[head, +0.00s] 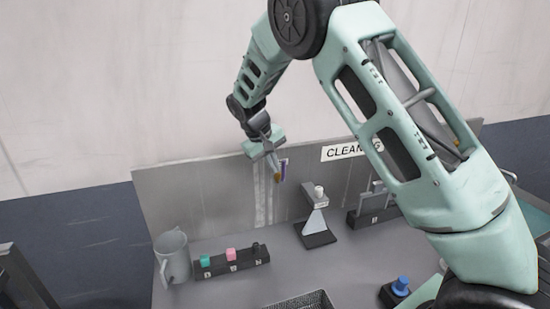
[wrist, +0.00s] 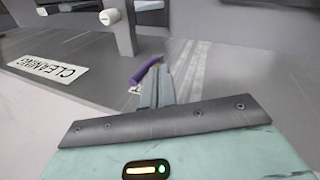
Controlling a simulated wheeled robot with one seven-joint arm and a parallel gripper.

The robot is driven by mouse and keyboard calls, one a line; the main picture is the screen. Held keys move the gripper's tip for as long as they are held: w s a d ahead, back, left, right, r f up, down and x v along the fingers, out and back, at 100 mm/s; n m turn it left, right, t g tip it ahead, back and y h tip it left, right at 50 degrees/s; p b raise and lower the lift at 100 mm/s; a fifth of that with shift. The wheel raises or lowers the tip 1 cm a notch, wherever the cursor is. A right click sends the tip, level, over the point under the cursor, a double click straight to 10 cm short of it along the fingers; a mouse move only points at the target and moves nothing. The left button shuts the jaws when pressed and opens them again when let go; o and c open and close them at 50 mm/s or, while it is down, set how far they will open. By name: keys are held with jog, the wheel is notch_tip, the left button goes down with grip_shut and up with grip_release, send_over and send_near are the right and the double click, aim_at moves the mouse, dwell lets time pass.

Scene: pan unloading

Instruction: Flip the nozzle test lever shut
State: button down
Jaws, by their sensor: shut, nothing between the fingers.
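The nozzle test lever is a small purple handle (wrist: 145,70) by the grey back panel (head: 195,190). In the wrist view it slants beside my fingertips, with a small pale metal piece at its lower left end. In the head view only a thin purple part (head: 284,167) shows just right of my gripper (head: 275,175). My gripper is shut and empty, pointing down at the panel. In the wrist view its closed fingers (wrist: 157,78) overlap the lever's right side; I cannot tell whether they touch it. The lever's exact angle is unclear.
A CLEANING sign (head: 345,151) is on the panel to the right. Below stand a grey stand with a white knob (head: 317,215), a block with coloured pegs (head: 232,263), a grey jug (head: 173,258), a wire basket (head: 303,300) and a blue knob (head: 400,284).

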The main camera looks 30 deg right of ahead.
jog(key=shift+d, duration=0.3)
jog(key=shift+s+d+y, duration=0.1)
jog(key=shift+d+y, duration=0.15)
jog(key=shift+y, duration=0.05)
